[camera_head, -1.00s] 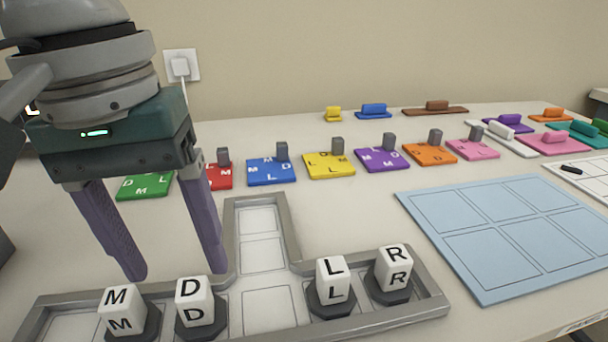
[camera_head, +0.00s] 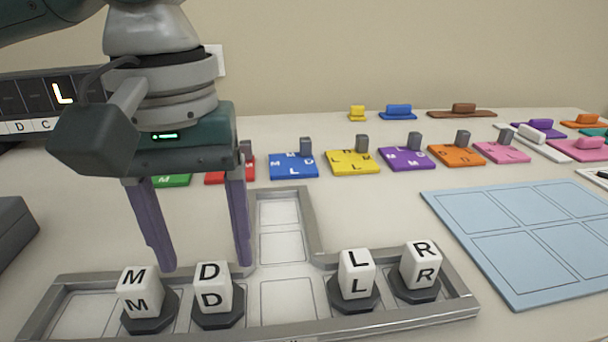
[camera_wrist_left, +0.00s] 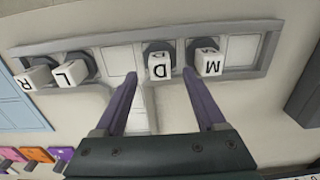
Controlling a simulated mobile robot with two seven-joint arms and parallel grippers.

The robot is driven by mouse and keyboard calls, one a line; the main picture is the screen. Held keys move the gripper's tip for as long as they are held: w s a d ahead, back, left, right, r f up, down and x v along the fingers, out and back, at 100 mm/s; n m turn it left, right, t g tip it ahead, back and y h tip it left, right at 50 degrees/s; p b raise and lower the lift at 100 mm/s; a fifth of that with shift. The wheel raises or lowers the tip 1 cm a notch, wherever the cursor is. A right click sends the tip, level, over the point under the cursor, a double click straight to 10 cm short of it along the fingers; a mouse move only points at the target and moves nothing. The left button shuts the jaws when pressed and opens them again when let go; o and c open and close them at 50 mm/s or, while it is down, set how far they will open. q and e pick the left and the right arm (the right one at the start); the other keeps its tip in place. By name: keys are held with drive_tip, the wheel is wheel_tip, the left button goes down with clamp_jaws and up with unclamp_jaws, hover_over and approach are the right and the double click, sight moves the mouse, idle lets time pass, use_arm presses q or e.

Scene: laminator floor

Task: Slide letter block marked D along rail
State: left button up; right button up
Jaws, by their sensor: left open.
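The white letter block D (camera_head: 211,286) stands on a dark base in the grey T-shaped rail tray (camera_head: 400,319), just right of block M (camera_head: 140,291). Blocks L (camera_head: 356,272) and R (camera_head: 420,264) stand at the tray's right end. My left gripper (camera_head: 206,265) is open and points down behind and above D. In the left wrist view, D (camera_wrist_left: 160,64) shows between the two spread fingers (camera_wrist_left: 160,76), with M (camera_wrist_left: 207,62) just right of the right finger. I cannot tell whether a finger touches D. My right gripper is out of view.
An empty tray square (camera_head: 287,302) lies between D and L, and the tray's stem (camera_head: 281,215) runs back empty. A row of coloured plates, including a blue one (camera_head: 293,168), stands behind. A light-blue grid mat (camera_head: 520,235) lies right. A dark display (camera_head: 62,95) stands back left.

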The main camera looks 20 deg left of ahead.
sight(210, 271)
use_arm(q)
wheel_tip(210, 271, down, 5)
drive_tip(key=shift+f+b, duration=0.15)
drive_tip(key=shift+b, duration=0.55)
drive_tip(key=shift+c, duration=0.3)
clamp_jaws()
